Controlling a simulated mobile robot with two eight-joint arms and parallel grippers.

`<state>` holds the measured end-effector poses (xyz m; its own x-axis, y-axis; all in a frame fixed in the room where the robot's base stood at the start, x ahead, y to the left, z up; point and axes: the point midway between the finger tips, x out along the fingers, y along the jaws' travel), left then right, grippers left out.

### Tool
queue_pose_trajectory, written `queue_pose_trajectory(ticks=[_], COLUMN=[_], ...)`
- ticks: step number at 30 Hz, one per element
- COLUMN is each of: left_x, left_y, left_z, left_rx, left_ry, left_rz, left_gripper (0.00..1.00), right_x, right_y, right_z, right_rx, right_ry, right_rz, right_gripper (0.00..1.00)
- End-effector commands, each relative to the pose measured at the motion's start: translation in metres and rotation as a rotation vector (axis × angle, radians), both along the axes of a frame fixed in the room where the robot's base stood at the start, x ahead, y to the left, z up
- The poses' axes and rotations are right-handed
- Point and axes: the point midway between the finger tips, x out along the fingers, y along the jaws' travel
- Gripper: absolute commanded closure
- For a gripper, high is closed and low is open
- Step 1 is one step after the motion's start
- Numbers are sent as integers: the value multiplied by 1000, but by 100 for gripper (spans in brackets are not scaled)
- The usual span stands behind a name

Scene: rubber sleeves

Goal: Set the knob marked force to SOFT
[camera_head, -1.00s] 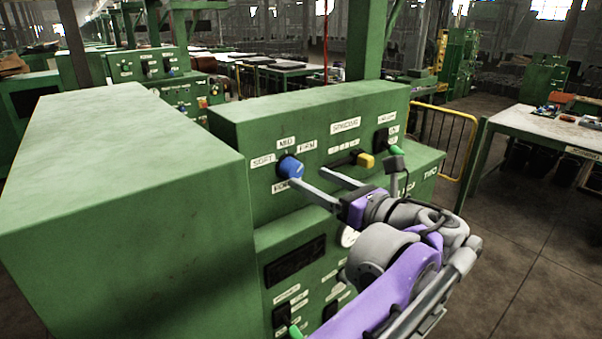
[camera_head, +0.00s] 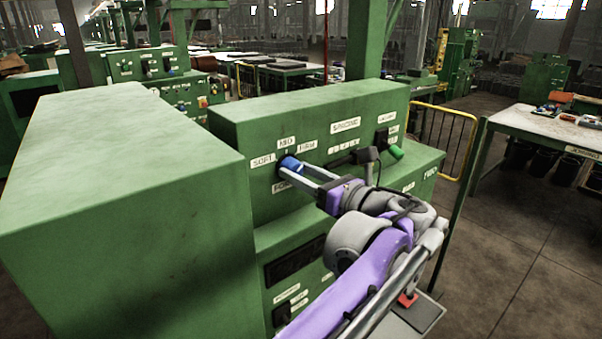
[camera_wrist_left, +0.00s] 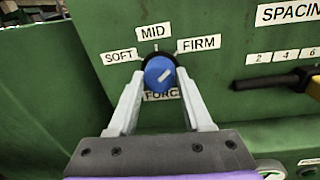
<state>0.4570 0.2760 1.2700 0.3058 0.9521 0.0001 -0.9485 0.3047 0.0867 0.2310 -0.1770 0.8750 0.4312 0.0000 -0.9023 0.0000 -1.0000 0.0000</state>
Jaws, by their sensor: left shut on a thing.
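The blue force knob (camera_head: 290,163) is on the green machine's upper panel; the left wrist view shows it closer (camera_wrist_left: 161,72). Its white mark slants up and right, toward the FIRM label (camera_wrist_left: 199,43). The SOFT label (camera_wrist_left: 119,57) is at its upper left and the MID label (camera_wrist_left: 153,32) above it. The FORCE label (camera_wrist_left: 162,95) below is partly covered. My left gripper (camera_head: 299,169) is shut on the knob, one finger on each side. My right gripper is in neither view.
A spacing selector with a yellow tip (camera_wrist_left: 246,84) is to the right on the same panel. A green-tipped control (camera_head: 397,152) is farther right. A large green housing (camera_head: 120,190) stands to the left. A worktable (camera_head: 535,123) and a yellow rail (camera_head: 465,125) are to the right.

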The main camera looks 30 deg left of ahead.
Motion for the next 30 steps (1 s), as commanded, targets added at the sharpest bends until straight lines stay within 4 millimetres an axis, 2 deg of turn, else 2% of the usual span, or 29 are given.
queue_pose_trajectory(ticks=[1, 3, 14, 20, 30], left_x=[0, 0, 0, 0, -1], left_y=[0, 0, 0, 0, 0], left_z=[0, 0, 1, 2, 4], left_rx=[0, 0, -21, -69, -189], left_ry=[0, 0, -50, -163, -453], left_rz=[1, 1, 1, 1, 3], left_gripper=[90, 100, 100, 100, 100], right_x=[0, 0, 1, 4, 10], right_y=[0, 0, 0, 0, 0], right_z=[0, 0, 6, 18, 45], right_rx=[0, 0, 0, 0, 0], right_ry=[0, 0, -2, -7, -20], right_rz=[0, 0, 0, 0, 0], right_gripper=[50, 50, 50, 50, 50])
